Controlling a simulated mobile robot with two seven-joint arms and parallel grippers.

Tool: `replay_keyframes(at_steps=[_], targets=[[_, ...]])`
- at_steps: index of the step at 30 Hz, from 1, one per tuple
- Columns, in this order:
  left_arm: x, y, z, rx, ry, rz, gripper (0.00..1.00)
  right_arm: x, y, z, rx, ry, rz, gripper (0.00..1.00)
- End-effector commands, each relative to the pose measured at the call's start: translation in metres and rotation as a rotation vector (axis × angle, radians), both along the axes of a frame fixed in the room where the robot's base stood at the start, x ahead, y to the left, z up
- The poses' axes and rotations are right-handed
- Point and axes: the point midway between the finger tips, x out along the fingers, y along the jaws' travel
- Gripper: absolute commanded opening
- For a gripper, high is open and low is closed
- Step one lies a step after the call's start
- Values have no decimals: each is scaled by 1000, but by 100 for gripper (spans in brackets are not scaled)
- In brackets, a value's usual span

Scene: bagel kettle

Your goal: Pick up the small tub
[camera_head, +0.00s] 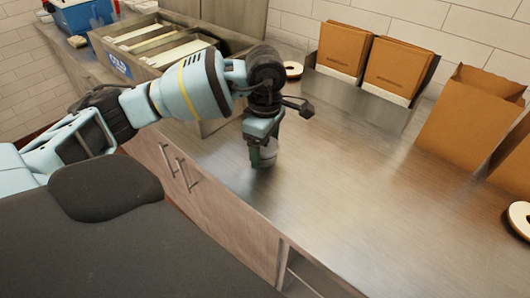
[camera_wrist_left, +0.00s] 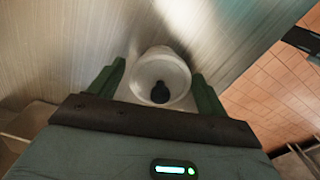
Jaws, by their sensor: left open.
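The small tub (camera_wrist_left: 163,68) is a round white tub with a dark patch inside its open top. In the left wrist view it stands between the two green fingers of my left gripper (camera_wrist_left: 162,88), which are apart on either side of it. In the head view my left gripper (camera_head: 263,157) points down at the metal counter, and the tub (camera_head: 269,153) shows only in part behind and between the fingers. I cannot tell whether either finger touches it. My right gripper is not in view.
The metal counter (camera_head: 350,190) is clear to the right of the tub. Brown paper bags (camera_head: 395,68) stand in holders at the back, with a larger bag (camera_head: 465,120) at right. A compartmented bin (camera_head: 160,45) stands at left.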

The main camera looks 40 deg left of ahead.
Motion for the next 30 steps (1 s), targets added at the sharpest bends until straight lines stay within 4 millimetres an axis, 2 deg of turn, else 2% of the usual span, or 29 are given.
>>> replay_keyframes(at_steps=[8,15,18,30], targets=[[0,0,-3,0,-1,0,77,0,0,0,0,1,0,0],[0,0,-3,0,-1,0,46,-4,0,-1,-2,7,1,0],[0,0,-3,0,-1,1,36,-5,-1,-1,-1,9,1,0],[1,0,2,-1,-2,0,36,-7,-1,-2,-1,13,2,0]])
